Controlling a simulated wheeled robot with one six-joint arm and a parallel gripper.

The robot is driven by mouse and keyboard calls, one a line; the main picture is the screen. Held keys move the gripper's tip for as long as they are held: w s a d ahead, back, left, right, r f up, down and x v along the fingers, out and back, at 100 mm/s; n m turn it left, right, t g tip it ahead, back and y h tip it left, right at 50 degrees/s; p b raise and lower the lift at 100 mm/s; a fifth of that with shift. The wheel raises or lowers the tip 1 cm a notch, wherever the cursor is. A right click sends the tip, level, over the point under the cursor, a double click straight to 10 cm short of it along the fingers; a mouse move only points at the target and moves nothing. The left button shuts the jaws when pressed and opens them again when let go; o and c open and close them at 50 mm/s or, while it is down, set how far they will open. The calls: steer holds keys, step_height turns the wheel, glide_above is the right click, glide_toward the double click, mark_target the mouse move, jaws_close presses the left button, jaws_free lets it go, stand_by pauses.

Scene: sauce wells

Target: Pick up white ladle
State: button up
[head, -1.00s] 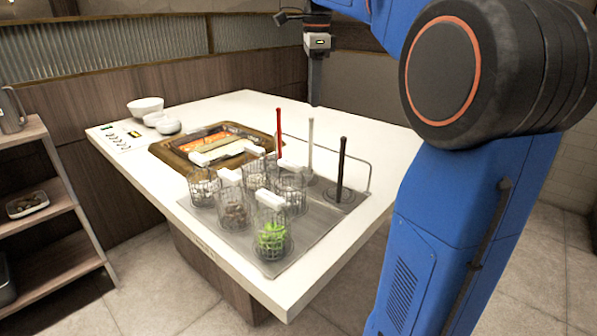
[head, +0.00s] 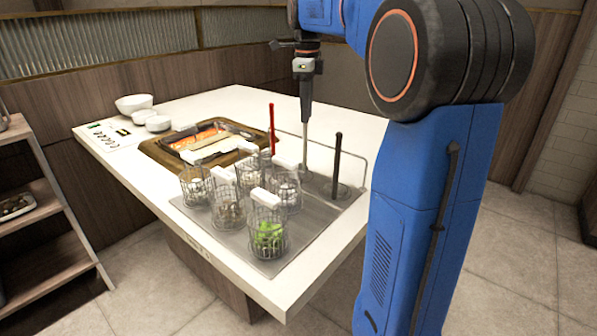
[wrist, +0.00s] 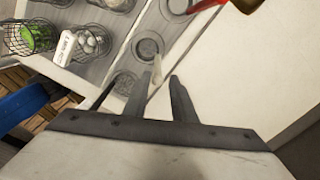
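The white ladle (head: 305,149) stands upright in the sauce wells, between the red ladle (head: 272,128) and the black ladle (head: 337,165). My gripper (head: 306,119) points down over it, and the top of its handle is hidden by the gripper in the head view. In the wrist view, the white handle (wrist: 155,70) shows between the two dark fingertips of my gripper (wrist: 161,76). The fingers are apart, with a gap on the right side of the handle. Contact on the left side is unclear.
Wire baskets with white handles, one holding greens (head: 268,236), stand on the metal tray (head: 322,212) in front of the ladles. A thin rail (head: 365,160) runs behind. A wooden-framed food tray (head: 160,155) and white bowls (head: 134,104) are at left. The counter behind is clear.

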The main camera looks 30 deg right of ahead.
mark_target(305, 132)
steer(key=shift+a+f, duration=0.15)
steer(key=shift+f, duration=3.6)
jaws_close()
